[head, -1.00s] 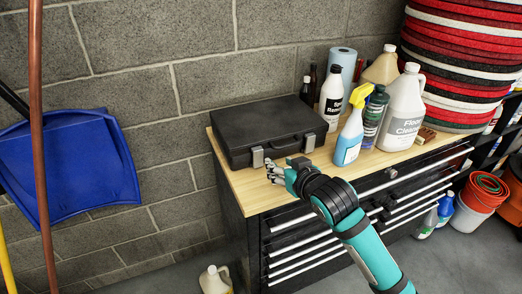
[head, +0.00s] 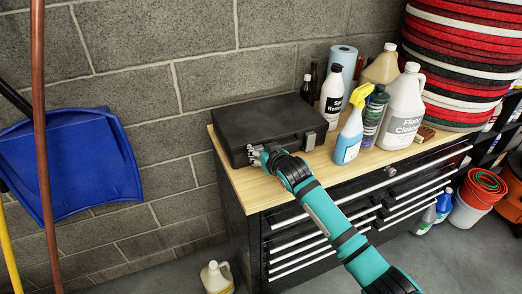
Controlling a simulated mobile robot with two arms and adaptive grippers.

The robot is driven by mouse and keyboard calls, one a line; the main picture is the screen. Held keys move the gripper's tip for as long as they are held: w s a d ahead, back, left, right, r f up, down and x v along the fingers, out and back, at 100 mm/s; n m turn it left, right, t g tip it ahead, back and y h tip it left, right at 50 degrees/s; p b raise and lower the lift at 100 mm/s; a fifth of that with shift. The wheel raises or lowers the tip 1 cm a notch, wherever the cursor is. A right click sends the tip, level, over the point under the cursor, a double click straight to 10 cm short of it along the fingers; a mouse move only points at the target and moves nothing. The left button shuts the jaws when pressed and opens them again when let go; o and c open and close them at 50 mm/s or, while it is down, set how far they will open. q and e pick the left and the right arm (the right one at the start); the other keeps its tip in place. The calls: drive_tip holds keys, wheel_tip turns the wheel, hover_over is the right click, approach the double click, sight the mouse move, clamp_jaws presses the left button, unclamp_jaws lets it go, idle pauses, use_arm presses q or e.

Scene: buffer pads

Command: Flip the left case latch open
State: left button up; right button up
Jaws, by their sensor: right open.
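A black case (head: 262,121) lies closed on the wooden top of a tool cabinet. Its right latch (head: 308,142) shows as a grey tab on the front face. The left latch is mostly hidden behind my right gripper (head: 255,155), so I cannot tell whether it is flipped open. My right gripper is open, with its fingertips at the left part of the case front, at the left latch; whether they touch it I cannot tell. My left gripper is not in view.
A spray bottle (head: 350,135), a white floor cleaner jug (head: 402,112) and other bottles stand right of the case. The bare wooden top (head: 262,192) runs along the front. A blue dustpan (head: 75,165) hangs at left.

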drive_tip(key=c, duration=0.9)
drive_tip(key=shift+o, duration=0.2)
drive_tip(key=s+f+t+b, duration=0.1)
drive_tip(key=t+b, duration=0.1)
drive_tip(key=b, duration=0.2)
drive_tip(key=shift+s+d+f+y, duration=0.1)
drive_tip(key=shift+d+y, duration=0.05)
drive_tip(key=shift+y, duration=0.15)
drive_tip(key=shift+s+d+t+b, duration=0.1)
drive_tip(key=shift+s+t+b, duration=0.1)
drive_tip(key=shift+t+b, duration=0.2)
drive_tip(key=shift+r, duration=0.3)
drive_tip(key=o, duration=0.9)
drive_tip(key=shift+c, duration=0.2)
drive_tip(key=v, duration=1.2)
